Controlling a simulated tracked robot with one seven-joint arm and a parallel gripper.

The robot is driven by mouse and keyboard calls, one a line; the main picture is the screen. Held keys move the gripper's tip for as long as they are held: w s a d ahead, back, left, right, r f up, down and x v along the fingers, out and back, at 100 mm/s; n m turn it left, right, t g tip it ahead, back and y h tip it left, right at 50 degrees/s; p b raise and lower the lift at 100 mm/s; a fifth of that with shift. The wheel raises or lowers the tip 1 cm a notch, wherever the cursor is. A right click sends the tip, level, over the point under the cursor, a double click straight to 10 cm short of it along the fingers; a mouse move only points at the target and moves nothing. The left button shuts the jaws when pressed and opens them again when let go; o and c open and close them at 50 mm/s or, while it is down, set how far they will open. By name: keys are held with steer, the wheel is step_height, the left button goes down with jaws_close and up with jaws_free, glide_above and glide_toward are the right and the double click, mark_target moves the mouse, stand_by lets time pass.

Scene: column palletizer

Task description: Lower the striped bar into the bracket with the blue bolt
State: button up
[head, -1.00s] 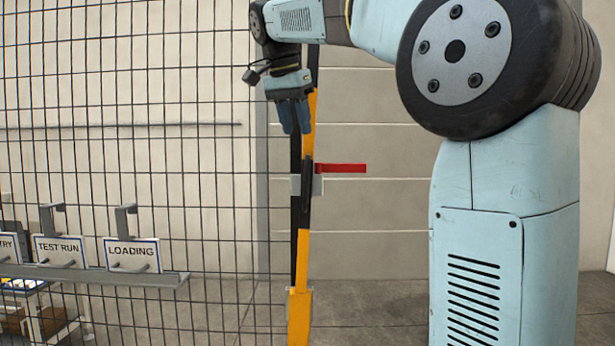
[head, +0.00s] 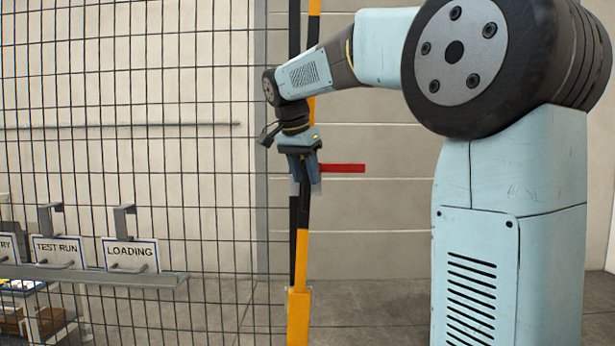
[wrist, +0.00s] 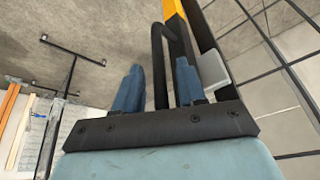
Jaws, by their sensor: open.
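The yellow-and-black striped bar (head: 302,258) stands upright in front of the mesh fence in the head view. Its lower end meets a yellow post piece (head: 299,318). My gripper (head: 304,181) points down at the bar's middle, beside the red strip. In the wrist view the open fingers (wrist: 158,85) stand on either side of a black handle (wrist: 158,60) on the bar. I cannot tell whether they touch it. The bar also shows in the wrist view (wrist: 174,9). I see no blue bolt and cannot make out its bracket.
A red strip (head: 343,168) sticks out to the right of the bar. A pale grey block (wrist: 212,70) sits beside the handle. Mesh fencing (head: 200,220) fills the left. A rail (head: 110,277) carries signs including "LOADING" (head: 131,254). The floor right of the bar is clear.

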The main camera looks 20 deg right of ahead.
steer(key=shift+w+d+f, duration=0.15)
steer(key=shift+f, duration=0.25)
jaws_close()
stand_by(0.4)
steer(key=shift+d, duration=0.3)
steer(key=shift+a, duration=0.1)
